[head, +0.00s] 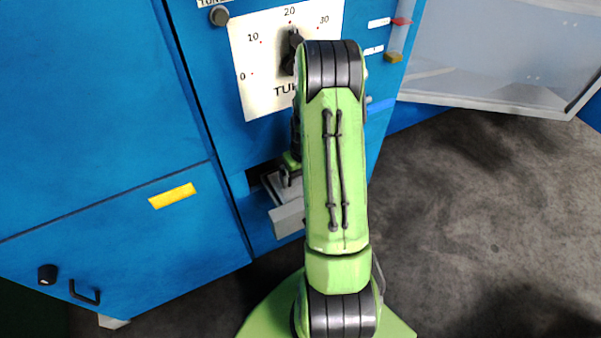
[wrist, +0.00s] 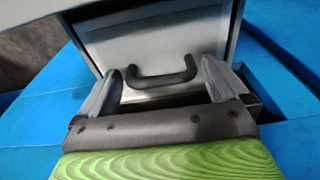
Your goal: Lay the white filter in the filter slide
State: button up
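The filter slide (head: 289,217) is a grey tray pulled out of the blue cabinet, partly hidden by my arm. In the wrist view, a pale plate with a black bar handle (wrist: 160,82), which looks like the white filter (wrist: 150,45), lies within the slide's grey walls (wrist: 236,38). I cannot tell whether it lies fully flat. My gripper (wrist: 166,70) is over the plate, its fingers spread, one near each end of the handle. Whether they touch the handle is unclear. In the head view my gripper (head: 290,168) is mostly hidden behind my arm.
Above the slide is a white dial plate (head: 262,80) with a black knob (head: 291,42). Red and brass-coloured tabs (head: 393,57) sit to its right. A grey panel (head: 490,55) stands out at the upper right. Dark floor (head: 480,210) on the right is clear.

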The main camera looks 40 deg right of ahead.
notch_tip(320, 180, up, 13)
jog(key=s+p, duration=0.1)
jog(key=p, duration=0.4)
jog(key=a+r+n+t, duration=0.1)
jog(key=a+r, duration=0.7)
jog(key=r, duration=0.2)
jog(key=s+a+r+n+t, duration=0.1)
jog(key=s+a+r, duration=0.3)
jog(key=s+a, duration=0.3)
jog(key=s+a+r+n+t, duration=0.1)
jog(key=s+a+r+t, duration=0.1)
jog(key=s+a+r, duration=0.3)
jog(key=s+a, duration=0.2)
jog(key=a, duration=0.1)
jog(key=shift+s+r, duration=0.3)
jog(key=shift+s, duration=0.05)
